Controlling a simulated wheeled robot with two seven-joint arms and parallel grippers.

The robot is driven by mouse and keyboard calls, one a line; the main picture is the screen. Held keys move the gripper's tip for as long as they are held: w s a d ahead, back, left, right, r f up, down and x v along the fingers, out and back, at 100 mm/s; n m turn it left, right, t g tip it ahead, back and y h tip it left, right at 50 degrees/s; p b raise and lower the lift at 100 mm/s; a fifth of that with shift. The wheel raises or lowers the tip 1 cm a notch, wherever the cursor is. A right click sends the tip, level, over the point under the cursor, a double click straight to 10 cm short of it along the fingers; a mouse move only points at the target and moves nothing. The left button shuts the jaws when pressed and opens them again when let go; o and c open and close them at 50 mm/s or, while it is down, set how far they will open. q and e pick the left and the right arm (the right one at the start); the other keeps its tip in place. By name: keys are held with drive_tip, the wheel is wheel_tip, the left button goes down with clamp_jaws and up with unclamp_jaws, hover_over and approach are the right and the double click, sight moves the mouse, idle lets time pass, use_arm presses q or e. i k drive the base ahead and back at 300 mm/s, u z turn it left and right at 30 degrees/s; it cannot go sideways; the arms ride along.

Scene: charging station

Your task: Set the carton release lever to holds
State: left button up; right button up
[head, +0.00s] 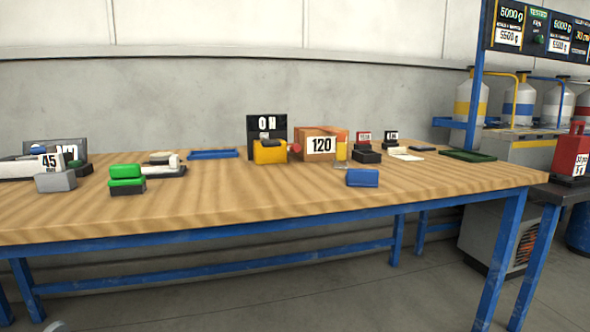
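A brown carton-like box (312,131) with a white "120" label stands towards the back of the wooden table, right of centre. A yellow block (270,152) stands just left of it, in front of a black panel (252,125) with white characters. A small red knob-like part (295,148) shows between the yellow block and the box. I cannot tell for sure whether it is the release lever, or which setting it has. A narrow yellow part (341,146) is at the box's right side. Neither of my grippers is in view.
The wooden table (230,205) has a clear front. On it are a green block (126,171) on the left, a grey block (55,182), a blue block (362,178) in front of the box, and a blue tray (213,154). A red canister (571,155) stands far right.

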sight(291, 149)
drive_tip(key=u, duration=0.3)
drive_tip(key=k, duration=0.75)
drive_tip(key=u, duration=0.55)
drive_tip(key=k, duration=0.6)
drive_tip(key=u, duration=0.8)
drive_tip(key=i, duration=1.4)
drive_tip(key=z, duration=0.65)
drive_tip(key=i, duration=0.4)
drive_tip(key=z, duration=0.45)
